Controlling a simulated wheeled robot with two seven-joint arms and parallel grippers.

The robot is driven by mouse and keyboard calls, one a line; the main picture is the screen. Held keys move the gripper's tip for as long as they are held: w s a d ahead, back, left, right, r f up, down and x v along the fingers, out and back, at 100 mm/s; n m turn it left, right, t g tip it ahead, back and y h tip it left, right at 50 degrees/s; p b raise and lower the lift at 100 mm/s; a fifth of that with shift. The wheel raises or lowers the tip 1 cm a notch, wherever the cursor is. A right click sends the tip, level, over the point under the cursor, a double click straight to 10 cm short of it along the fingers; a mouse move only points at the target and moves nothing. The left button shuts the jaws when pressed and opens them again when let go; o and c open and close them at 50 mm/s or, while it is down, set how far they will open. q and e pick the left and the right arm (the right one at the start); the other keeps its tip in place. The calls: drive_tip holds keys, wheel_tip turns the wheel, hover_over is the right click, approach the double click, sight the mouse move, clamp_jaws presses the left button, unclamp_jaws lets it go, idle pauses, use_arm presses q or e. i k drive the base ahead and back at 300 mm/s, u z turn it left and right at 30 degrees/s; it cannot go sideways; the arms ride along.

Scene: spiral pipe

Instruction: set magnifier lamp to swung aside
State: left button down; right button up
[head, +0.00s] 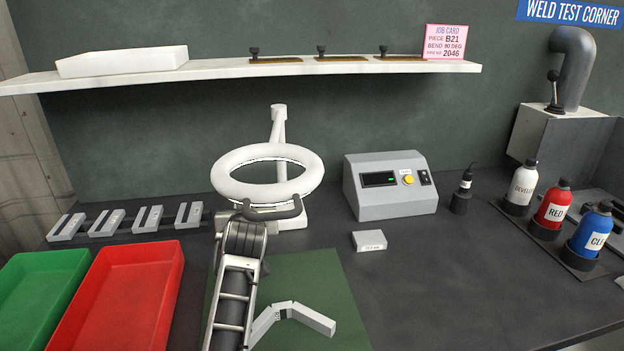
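The magnifier lamp (232,187) is white. Its thick ring is held out in front of a white post (279,125) and white base at the middle of the bench, over the area behind the green mat. My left gripper (270,205) is dark and sits at the near edge of the ring, with its two fingertips spread apart. It overlaps the ring's lower rim in the picture; I cannot tell whether it touches. Nothing shows between the fingers. My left arm comes up from the bottom and hides part of the mat. My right gripper is not in view.
A green mat (330,293) with a bent grey piece (304,318) lies in front. Red (166,262) and green (22,290) trays stand left. A grey control box (390,200) and small block (369,241) are right of the lamp. Bottles stand far right; a shelf (220,68) hangs above.

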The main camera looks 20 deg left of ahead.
sight(248, 195)
drive_tip(key=k, duration=1.5)
